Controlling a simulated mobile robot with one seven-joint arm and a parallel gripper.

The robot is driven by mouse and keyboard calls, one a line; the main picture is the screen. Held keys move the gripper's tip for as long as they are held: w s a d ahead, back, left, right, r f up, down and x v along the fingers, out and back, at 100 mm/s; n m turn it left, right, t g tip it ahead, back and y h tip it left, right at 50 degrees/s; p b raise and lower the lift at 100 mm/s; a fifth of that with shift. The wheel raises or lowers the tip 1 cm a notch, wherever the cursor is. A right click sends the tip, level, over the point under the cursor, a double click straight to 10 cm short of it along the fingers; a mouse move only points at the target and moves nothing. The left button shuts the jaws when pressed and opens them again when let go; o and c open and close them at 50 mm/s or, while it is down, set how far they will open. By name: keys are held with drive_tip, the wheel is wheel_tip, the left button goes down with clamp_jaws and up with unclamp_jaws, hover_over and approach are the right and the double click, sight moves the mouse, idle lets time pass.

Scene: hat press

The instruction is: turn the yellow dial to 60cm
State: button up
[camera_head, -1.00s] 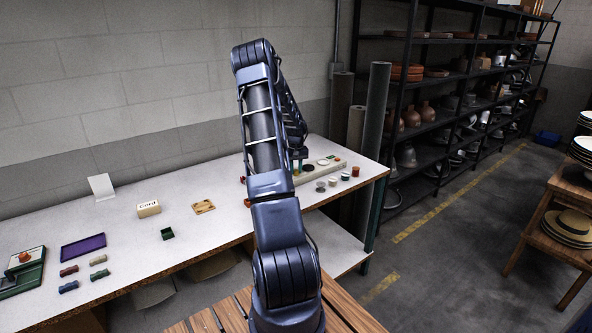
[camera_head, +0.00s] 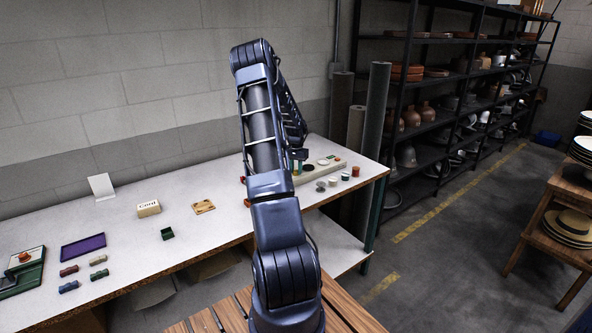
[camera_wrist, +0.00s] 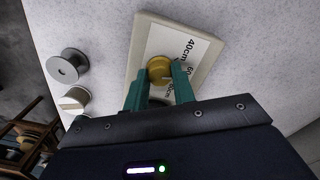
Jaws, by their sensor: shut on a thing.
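The yellow dial (camera_wrist: 158,69) shows in the wrist view on a pale board with a white label panel (camera_wrist: 156,38). Beside it the panel bears the marks "40cm", "60" and part of another, turned sideways to me. My gripper (camera_wrist: 160,76) has its two green fingers on either side of the dial, shut on it. The dial's pointer cannot be made out, so its setting is unclear. In the head view the board (camera_head: 322,172) lies on the bench, partly behind my arm, which hides the dial.
A grey spool (camera_wrist: 68,66) and a tan-topped round piece (camera_wrist: 75,100) stand left of the board in the wrist view. On the bench (camera_head: 210,233) are a purple tray (camera_head: 83,247), a "Cord" box (camera_head: 148,208) and a green box (camera_head: 167,234). Shelves stand behind at right.

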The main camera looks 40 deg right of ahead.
sight(296, 170)
drive_tip(key=shift+m, duration=1.1)
drive_tip(key=o, duration=1)
drive_tip(key=shift+r, duration=0.15)
wheel_tip(296, 170, up, 11)
drive_tip(key=shift+f, duration=0.2)
